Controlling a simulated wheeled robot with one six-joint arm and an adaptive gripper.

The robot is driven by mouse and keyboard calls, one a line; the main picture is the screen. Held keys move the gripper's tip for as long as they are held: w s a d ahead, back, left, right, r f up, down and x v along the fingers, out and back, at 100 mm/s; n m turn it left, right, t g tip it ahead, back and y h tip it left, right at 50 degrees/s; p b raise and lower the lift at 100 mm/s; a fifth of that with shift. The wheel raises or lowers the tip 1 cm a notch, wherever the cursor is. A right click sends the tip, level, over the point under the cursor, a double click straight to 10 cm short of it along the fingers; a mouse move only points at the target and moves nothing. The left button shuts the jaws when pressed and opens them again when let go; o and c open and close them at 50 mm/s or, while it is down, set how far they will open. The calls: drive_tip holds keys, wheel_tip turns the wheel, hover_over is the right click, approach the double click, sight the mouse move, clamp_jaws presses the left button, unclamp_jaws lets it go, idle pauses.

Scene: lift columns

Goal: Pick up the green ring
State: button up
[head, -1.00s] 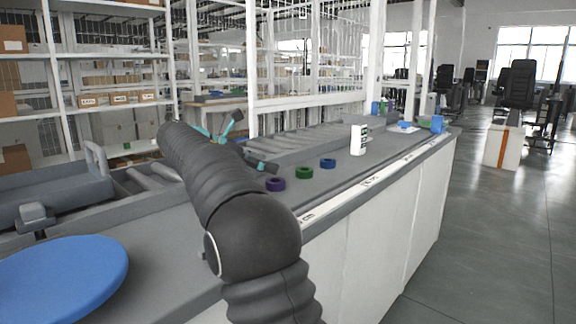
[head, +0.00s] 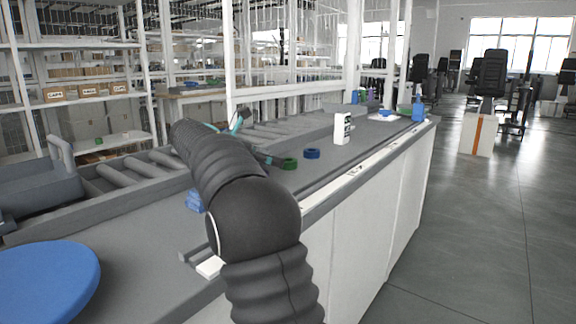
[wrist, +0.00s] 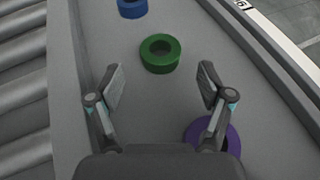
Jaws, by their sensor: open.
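The green ring (wrist: 160,54) lies flat on the grey counter, ahead of my gripper (wrist: 160,88) in the wrist view. My gripper is open and empty, and the ring sits a little beyond the gap between its fingertips. In the head view the green ring (head: 289,164) shows just past the end of my arm, and my gripper (head: 262,150) is partly hidden by the arm.
A blue ring (wrist: 132,7) lies beyond the green one. A purple ring (wrist: 212,133) lies beside the right finger, partly covered by it. Rollers (wrist: 22,90) run along the left. A white bottle (head: 342,128) stands farther along the counter.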

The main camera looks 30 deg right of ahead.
sight(288, 164)
drive_tip(key=x, duration=0.5)
drive_tip(key=shift+r, duration=0.2)
drive_tip(key=c, duration=1.3)
